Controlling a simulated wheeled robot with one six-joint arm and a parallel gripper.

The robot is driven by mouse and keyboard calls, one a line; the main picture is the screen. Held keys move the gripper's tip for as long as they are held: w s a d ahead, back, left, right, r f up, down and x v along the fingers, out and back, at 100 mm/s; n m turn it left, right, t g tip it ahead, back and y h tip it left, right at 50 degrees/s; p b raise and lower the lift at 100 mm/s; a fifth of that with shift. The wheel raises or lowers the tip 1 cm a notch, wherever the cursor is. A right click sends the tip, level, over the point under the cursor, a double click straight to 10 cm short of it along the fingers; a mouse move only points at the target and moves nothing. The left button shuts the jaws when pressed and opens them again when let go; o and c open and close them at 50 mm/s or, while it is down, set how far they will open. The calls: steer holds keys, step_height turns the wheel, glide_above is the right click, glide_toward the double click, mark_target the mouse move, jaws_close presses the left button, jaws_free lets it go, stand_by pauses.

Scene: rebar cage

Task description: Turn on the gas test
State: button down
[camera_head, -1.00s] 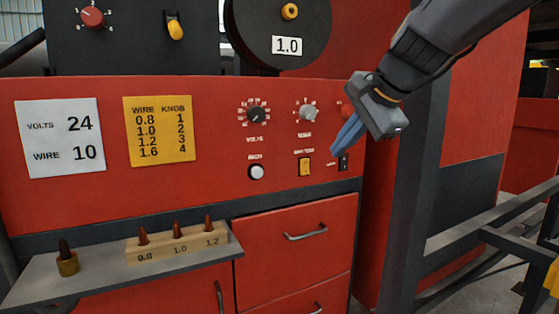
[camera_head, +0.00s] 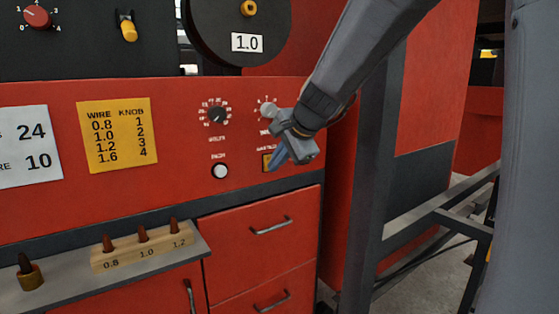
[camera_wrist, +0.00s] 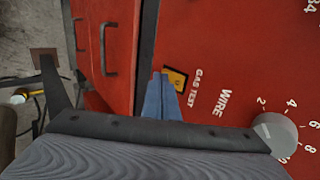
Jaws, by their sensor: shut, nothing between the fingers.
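The gas test switch is a small yellow rocker (camera_head: 266,163) low on the red panel. My gripper (camera_head: 274,163) covers part of it in the head view. In the wrist view the yellow switch (camera_wrist: 177,78), beside the "GAS TEST" label, shows just right of the blue fingertips (camera_wrist: 160,76). The fingers are shut together and hold nothing. Their tips overlap the switch's edge in the picture; I cannot tell whether they touch it. The switch's position is also unclear.
The grey wire knob (camera_wrist: 276,133) is close to my gripper. A dark volts knob (camera_head: 217,115) and a white round button (camera_head: 220,171) are to the left. Drawers with handles (camera_head: 271,226) lie below, and a shelf holds a wooden tip block (camera_head: 145,249).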

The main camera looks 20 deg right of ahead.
stand_by(0.3)
steer(key=shift+w+f, duration=0.1)
steer(key=shift+w, duration=0.1)
steer(key=shift+w+r+p, duration=0.1)
steer(key=shift+r+p, duration=0.55)
steer(key=shift+r, duration=0.25)
steer(key=s+f+b+v, duration=0.2)
steer(key=v, duration=1.1)
steer(key=shift+d, duration=0.3)
